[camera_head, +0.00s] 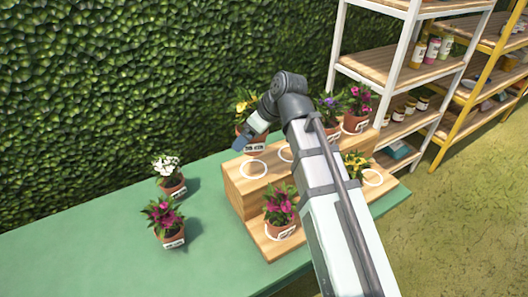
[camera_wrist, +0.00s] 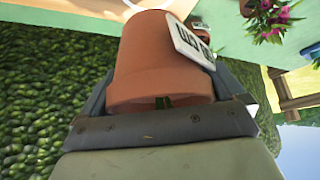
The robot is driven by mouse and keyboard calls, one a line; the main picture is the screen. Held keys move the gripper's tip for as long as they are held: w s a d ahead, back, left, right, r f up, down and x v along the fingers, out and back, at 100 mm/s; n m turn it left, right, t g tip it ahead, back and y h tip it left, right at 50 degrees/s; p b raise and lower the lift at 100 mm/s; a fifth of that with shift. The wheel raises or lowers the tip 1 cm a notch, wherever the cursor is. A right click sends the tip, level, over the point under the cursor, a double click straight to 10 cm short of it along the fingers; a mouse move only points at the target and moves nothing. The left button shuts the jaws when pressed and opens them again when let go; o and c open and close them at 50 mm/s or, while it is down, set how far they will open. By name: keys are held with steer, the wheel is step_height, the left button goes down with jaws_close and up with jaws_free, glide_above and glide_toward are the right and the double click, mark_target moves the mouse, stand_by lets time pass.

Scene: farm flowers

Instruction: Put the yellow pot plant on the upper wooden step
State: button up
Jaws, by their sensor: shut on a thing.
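A yellow-flowered plant (camera_head: 244,103) in a terracotta pot shows at the end of my arm, near the left end of the upper wooden step (camera_head: 236,179). My gripper (camera_head: 250,138) is shut on its pot. In the wrist view the terracotta pot (camera_wrist: 155,55), with a white label, sits between the fingers; its flowers are not visible there. A white ring (camera_head: 253,169) on the upper step lies just below the pot in the head view. I cannot tell the exact gap between pot and step. My arm hides part of the steps.
Purple (camera_head: 328,104) and pink (camera_head: 358,98) plants stand on the upper step's right. Another pink plant (camera_head: 279,205) and a yellow one (camera_head: 356,164) stand lower. White (camera_head: 168,169) and magenta (camera_head: 164,216) plants stand on the green table (camera_head: 90,240). A hedge (camera_head: 130,80) is behind.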

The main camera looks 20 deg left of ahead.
mark_target(264, 140)
steer(key=shift+f, duration=3.95)
steer(key=shift+f, duration=0.15)
steer(key=o, duration=1)
steer(key=shift+r, duration=0.2)
steer(key=v, duration=1.2)
